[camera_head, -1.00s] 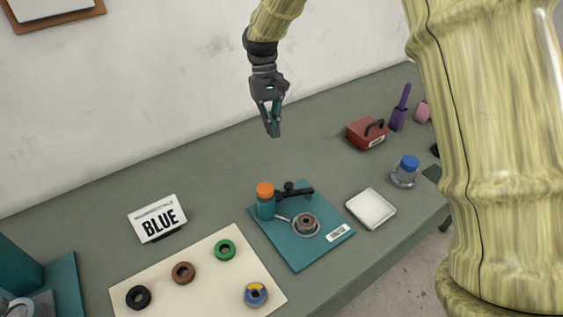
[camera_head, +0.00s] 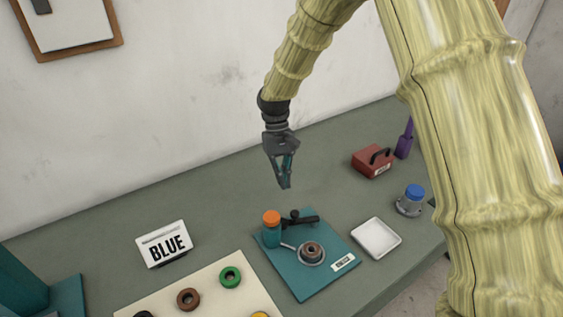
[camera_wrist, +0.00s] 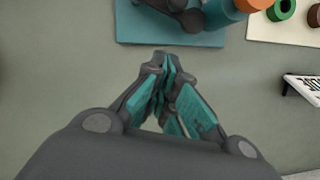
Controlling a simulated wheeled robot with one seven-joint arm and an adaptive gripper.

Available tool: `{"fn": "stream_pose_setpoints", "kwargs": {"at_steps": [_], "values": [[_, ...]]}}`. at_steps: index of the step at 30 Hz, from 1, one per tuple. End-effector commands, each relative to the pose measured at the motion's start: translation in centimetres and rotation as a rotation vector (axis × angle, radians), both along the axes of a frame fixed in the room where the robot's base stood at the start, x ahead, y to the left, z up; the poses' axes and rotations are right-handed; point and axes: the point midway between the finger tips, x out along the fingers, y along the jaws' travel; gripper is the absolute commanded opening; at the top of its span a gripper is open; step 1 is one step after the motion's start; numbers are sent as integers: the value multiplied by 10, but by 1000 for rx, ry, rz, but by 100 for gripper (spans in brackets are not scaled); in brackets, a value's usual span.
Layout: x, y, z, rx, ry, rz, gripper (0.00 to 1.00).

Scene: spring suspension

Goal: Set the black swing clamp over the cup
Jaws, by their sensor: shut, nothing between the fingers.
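The black swing clamp (camera_head: 300,219) lies behind the cup on the teal base plate (camera_head: 318,286), beside a teal post with an orange cap (camera_head: 271,225). It is not over the cup. The round metal cup (camera_head: 313,260) holds a brown ring (camera_head: 312,249), and a thin silver arm runs to it from the post. My gripper (camera_head: 285,186) is shut and empty, pointing down in the air above and behind the clamp. In the wrist view my shut fingers (camera_wrist: 166,75) are apart from the clamp (camera_wrist: 182,12), which is cut off at the top edge.
A white tray (camera_head: 376,238) and a blue-capped clear jar (camera_head: 410,201) stand right of the plate. A red box (camera_head: 373,163) is behind them. A BLUE sign (camera_head: 164,244) and a cream mat with rings (camera_head: 207,277) are at left. Bench behind the plate is clear.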

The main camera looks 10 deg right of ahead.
Motion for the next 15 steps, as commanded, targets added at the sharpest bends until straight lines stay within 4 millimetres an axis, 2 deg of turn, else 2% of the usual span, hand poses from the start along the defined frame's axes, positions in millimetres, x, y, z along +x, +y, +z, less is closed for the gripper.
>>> {"fn": "stream_pose_setpoints", "kwargs": {"at_steps": [5,9,15], "values": [[-11,-1,-27,-1,4,1,0],[-31,-4,-25,-1,3,2,0],[-46,-6,-28,0,1,2,0]]}}
